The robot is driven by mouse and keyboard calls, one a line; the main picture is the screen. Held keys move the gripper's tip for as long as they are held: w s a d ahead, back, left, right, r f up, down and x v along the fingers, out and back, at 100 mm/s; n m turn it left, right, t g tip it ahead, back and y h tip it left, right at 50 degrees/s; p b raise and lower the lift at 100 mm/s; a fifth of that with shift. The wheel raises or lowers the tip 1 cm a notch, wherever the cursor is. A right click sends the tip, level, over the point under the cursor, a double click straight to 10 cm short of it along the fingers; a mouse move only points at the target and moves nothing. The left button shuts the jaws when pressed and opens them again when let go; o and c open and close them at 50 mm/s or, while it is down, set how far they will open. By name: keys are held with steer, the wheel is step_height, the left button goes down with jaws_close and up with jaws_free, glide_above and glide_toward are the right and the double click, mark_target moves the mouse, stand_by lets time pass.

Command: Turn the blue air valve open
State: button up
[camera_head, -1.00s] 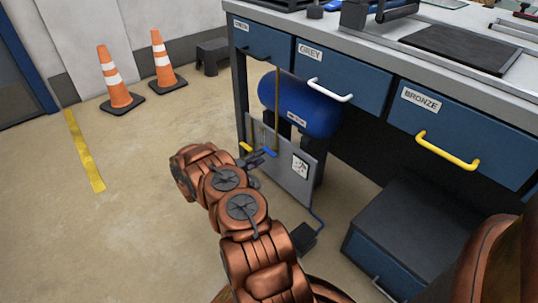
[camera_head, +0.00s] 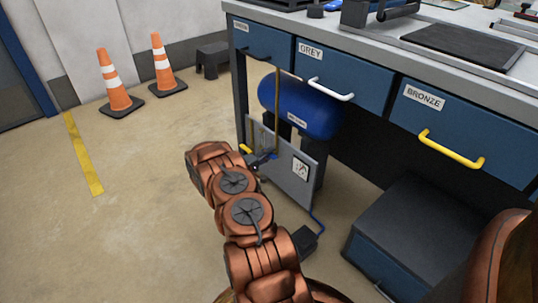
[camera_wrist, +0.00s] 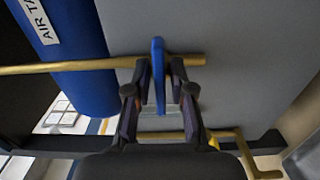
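The blue air valve handle (camera_wrist: 158,75) stands on a brass pipe (camera_wrist: 90,64) in front of a grey panel in the wrist view. My gripper (camera_wrist: 161,66) has one finger on each side of the handle, with a narrow gap visible at both sides. The fingers look open around it. In the head view my gripper (camera_head: 263,158) is at the grey panel (camera_head: 289,174) below the blue air tank (camera_head: 300,106), and it mostly hides the blue handle.
A yellow handle (camera_head: 245,148) is just left of my gripper, near a lower brass pipe (camera_wrist: 245,150). The workbench drawers (camera_head: 342,72) overhang the tank. A dark blue cabinet (camera_head: 408,236) stands at right. The floor at left is clear up to the orange cones (camera_head: 114,80).

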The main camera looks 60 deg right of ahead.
jaws_close()
steer(key=shift+n, duration=0.3)
steer(key=n+p, duration=0.1)
steer(key=n, duration=0.2)
steer(key=shift+n, duration=0.3)
steer(key=n, duration=0.4)
steer(key=shift+n, duration=0.3)
steer(key=n, duration=0.9)
